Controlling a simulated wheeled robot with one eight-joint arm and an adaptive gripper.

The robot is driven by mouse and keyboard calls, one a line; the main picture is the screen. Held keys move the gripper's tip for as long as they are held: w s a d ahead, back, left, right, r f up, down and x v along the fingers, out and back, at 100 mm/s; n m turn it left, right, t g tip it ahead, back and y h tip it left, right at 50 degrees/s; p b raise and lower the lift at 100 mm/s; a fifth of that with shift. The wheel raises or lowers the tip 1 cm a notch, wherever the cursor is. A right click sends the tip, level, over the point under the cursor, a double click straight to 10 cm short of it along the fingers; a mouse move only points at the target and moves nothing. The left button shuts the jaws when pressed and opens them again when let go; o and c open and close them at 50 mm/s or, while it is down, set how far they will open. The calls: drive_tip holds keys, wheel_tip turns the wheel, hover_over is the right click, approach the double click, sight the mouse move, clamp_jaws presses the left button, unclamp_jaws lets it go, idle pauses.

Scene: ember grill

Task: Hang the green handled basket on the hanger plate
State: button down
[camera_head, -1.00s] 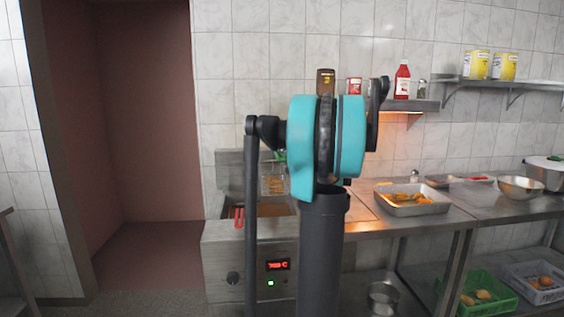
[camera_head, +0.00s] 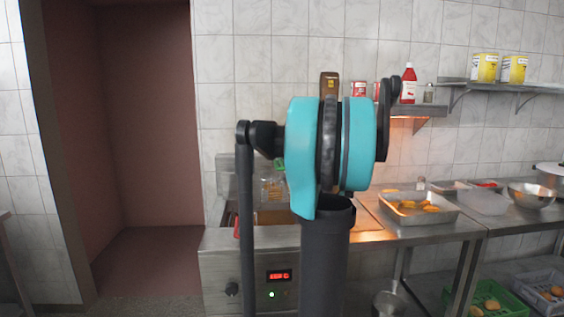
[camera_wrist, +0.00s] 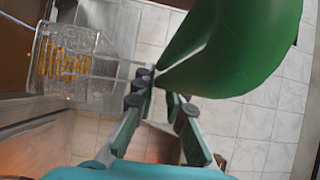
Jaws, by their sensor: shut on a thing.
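The green handled basket is a wire basket (camera_wrist: 62,58) holding golden fried food, at the left of the wrist view. Its large green handle (camera_wrist: 235,50) fills the upper right there. My gripper (camera_wrist: 165,90) is shut on the handle near where the wire frame meets it. In the head view the basket (camera_head: 272,188) hangs above the fryer (camera_head: 262,240), left of my turquoise arm joint, which hides my gripper. A grey upright metal plate (camera_head: 225,165) stands at the fryer's back left, seemingly the hanger plate. The gap between basket and plate cannot be judged.
A red handle (camera_head: 237,228) shows at the fryer's left. A metal tray of food (camera_head: 450,212) and bowls stand on the counter to the right. A wall shelf (camera_head: 425,111) with bottles is above. The doorway on the left has free floor.

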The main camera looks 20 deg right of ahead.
drive_tip(key=shift+w+d+f, duration=0.3)
drive_tip(key=shift+w+f, duration=0.5)
drive_tip(key=shift+w, duration=0.2)
drive_tip(key=shift+w+d+f, duration=0.3)
drive_tip(key=shift+w+f, duration=0.45)
drive_tip(key=shift+w, duration=0.2)
drive_tip(key=shift+f, duration=0.55)
drive_tip(key=c, duration=1.5)
unclamp_jaws()
drive_tip(key=v, duration=1.2)
drive_tip(key=shift+s, duration=0.1)
